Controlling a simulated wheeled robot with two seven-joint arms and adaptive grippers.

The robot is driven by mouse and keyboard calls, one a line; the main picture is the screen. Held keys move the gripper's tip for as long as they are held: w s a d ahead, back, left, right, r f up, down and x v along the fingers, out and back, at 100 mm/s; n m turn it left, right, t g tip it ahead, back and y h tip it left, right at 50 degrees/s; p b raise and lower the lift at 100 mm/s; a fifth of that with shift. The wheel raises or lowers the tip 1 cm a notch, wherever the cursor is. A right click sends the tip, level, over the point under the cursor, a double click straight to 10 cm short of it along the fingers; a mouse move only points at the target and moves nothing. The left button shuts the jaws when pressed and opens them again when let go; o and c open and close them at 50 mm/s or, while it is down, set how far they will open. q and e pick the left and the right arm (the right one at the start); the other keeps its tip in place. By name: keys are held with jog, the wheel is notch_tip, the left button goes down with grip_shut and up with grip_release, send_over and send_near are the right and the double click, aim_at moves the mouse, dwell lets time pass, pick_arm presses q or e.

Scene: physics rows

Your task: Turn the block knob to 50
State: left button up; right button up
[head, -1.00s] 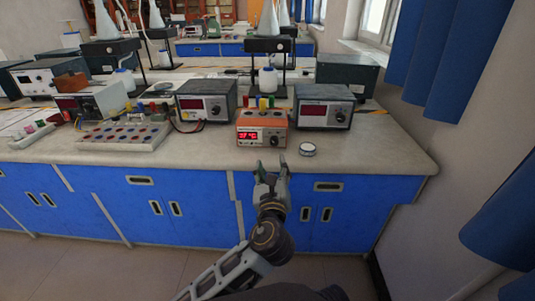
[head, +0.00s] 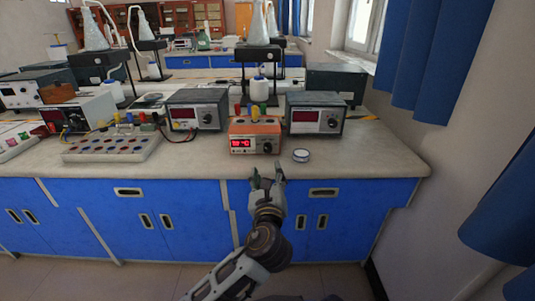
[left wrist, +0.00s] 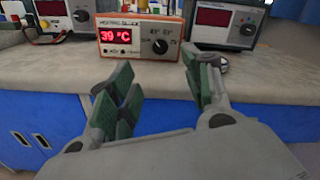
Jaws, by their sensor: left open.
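The orange block heater (head: 254,135) stands near the front edge of the bench. In the left wrist view the heater (left wrist: 140,38) has a red display reading 39 °C. Its dark round knob (left wrist: 160,46) sits right of the display, and it also shows in the head view (head: 267,147). Marks around the knob are small and only partly legible. My left gripper (head: 267,173) is open and empty, in front of the bench edge and below the knob. Its two green-padded fingers (left wrist: 158,88) point toward the heater, apart from it. My right gripper is not in view.
Grey meters stand left (head: 197,109) and right (head: 316,113) of the heater. A small round white-rimmed dish (head: 301,155) lies right of it. A rack with coloured spots (head: 112,147) lies left. The bench top (head: 200,160) before the heater is clear.

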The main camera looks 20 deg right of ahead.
pick_arm(q)
jog(key=b, duration=0.3)
send_near(268, 149)
jog(key=x, duration=0.5)
jog(key=shift+w+f, duration=0.15)
jog(key=shift+w, duration=0.05)
jog(key=shift+x, duration=0.8)
jog(key=shift+w+d+b, duration=0.15)
jog(key=shift+w+b, duration=0.25)
jog(key=shift+w, duration=0.25)
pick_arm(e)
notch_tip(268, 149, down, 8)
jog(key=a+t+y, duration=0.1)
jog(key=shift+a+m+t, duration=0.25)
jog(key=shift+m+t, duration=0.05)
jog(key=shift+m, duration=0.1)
